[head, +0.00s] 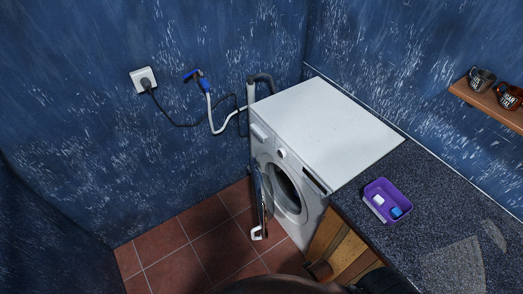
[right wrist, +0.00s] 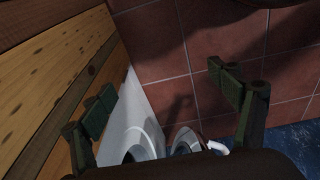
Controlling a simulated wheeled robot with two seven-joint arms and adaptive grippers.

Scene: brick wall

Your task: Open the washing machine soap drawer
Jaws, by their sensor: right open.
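The white washing machine (head: 345,125) stands against the blue wall in the head view, its front facing lower left. The soap drawer (head: 260,132) is at the upper left end of its front panel and looks flush with it. The round door (head: 262,195) appears swung open, seen nearly edge-on, with a white handle at its lower end. In the right wrist view my right gripper (right wrist: 163,95) is open and empty, its two fingers wide apart. Below and between them show the white machine front and the door (right wrist: 185,140). The drawer cannot be made out there. My left gripper is not in view.
A dark countertop (head: 440,205) adjoins the machine, over a wooden cabinet front (head: 340,250). A purple tray (head: 388,188) with small items sits on it. A wall shelf (head: 490,105) holds mugs. The tiled floor (head: 190,250) before the machine is mostly clear.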

